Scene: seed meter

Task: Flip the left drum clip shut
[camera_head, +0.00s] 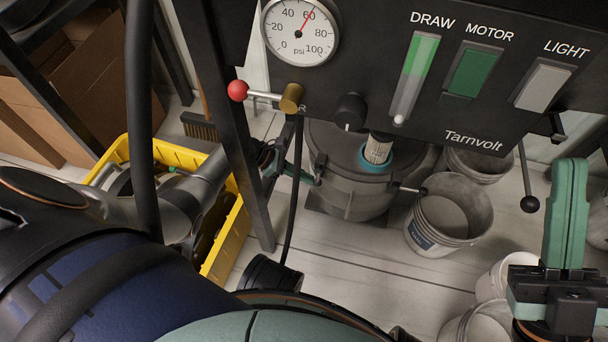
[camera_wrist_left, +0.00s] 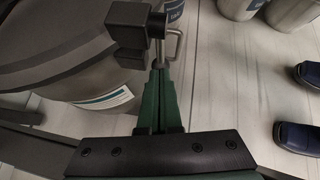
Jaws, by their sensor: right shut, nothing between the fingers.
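The grey drum (camera_head: 345,185) stands on the floor below the black panel. Its left clip (camera_head: 321,158) shows small at the drum's left side, partly behind my left gripper (camera_head: 312,180). In the left wrist view, a black block (camera_wrist_left: 135,25) and a bent metal loop (camera_wrist_left: 176,46) lie at the drum's edge. My left gripper's green fingers (camera_wrist_left: 160,78) are together just below them; whether they touch the clip is unclear. The right clip (camera_head: 410,190) sticks out from the drum's right side. My right gripper (camera_head: 571,168) is shut and empty at the far right.
The black panel (camera_head: 370,75) with gauge and switches overhangs the drum. A black post (camera_head: 228,120) and hanging hose (camera_head: 291,200) stand close to my left arm. A yellow crate (camera_head: 232,245) is left; pale buckets (camera_head: 447,215) stand right. Open floor (camera_head: 370,280) lies in front.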

